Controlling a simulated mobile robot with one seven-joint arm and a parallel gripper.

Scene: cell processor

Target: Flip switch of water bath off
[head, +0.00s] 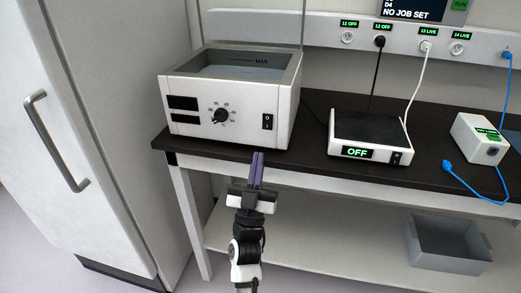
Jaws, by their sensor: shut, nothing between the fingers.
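The water bath (232,98) is a white box with an open, water-filled top, on the left end of the dark bench. Its front has two black displays, a round dial (220,116) and a black rocker switch (267,121) at the right, marked O and I. Which side of the switch is pressed is too small to tell. My gripper (257,155) is shut and empty, its purple fingers pointing up toward the bath. Its fingertips appear just below the switch in the picture, at the bench's front edge, and look apart from it.
The dark bench (312,165) carries a flat black-topped device (368,133) reading OFF and a white box (478,140) with a blue cable. A white cabinet (85,130) stands at left. A grey bin (448,245) sits on the lower shelf. Wall sockets (380,40) line the back.

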